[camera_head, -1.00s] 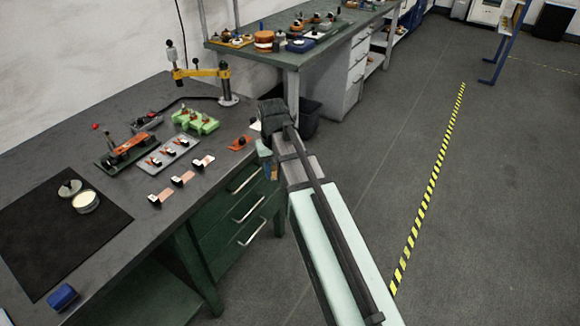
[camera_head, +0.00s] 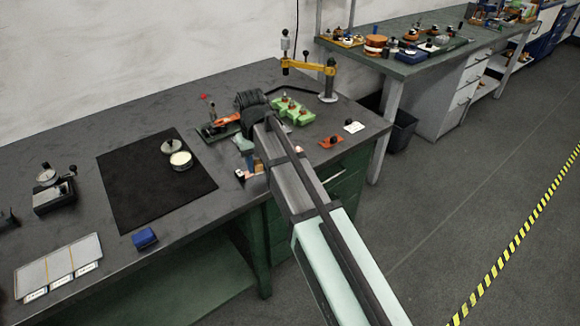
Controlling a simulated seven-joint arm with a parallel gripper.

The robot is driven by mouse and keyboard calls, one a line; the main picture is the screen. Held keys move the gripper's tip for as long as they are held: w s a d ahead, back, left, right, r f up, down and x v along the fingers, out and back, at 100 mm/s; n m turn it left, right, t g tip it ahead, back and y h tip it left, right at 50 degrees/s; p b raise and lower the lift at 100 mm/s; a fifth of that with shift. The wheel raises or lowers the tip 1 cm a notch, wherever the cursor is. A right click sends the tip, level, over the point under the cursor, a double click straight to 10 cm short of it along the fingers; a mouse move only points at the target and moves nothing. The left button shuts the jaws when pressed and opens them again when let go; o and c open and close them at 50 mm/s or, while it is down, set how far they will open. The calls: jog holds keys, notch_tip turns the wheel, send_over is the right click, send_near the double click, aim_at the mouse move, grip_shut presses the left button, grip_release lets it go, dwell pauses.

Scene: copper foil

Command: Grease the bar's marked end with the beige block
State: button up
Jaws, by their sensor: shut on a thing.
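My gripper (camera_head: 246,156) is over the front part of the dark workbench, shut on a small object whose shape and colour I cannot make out. The arm and wrist cover part of the view. Copper strips with dark knobs (camera_head: 241,176) lie on the bench just below and beside the fingers, partly hidden. I cannot tell whether the gripper touches them. I cannot identify the beige block or a marked end for certain. An open round tin with pale cream contents (camera_head: 181,160) stands on the black mat (camera_head: 140,195), left of my gripper.
The tin's lid (camera_head: 170,135) lies behind it. A blue block (camera_head: 144,238) and a tray of pale panels (camera_head: 60,268) are front left. A green fixture (camera_head: 293,112), an orange piece (camera_head: 331,142) and a post with a yellow arm (camera_head: 328,85) are right.

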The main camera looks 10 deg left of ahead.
jog(key=s+a+r+n, duration=0.1)
jog(key=a+r, duration=0.1)
jog(key=a, duration=0.8)
jog(key=s+a+r+n, duration=0.1)
jog(key=a+r+n, duration=0.1)
jog(key=a, duration=0.8)
jog(key=r, duration=0.2)
send_over(181, 159)
jog(key=shift+f, duration=2.9)
jog(key=shift+f, duration=0.6)
jog(key=shift+r, duration=0.15)
notch_tip(181, 159, up, 7)
jog(key=shift+w, duration=0.1)
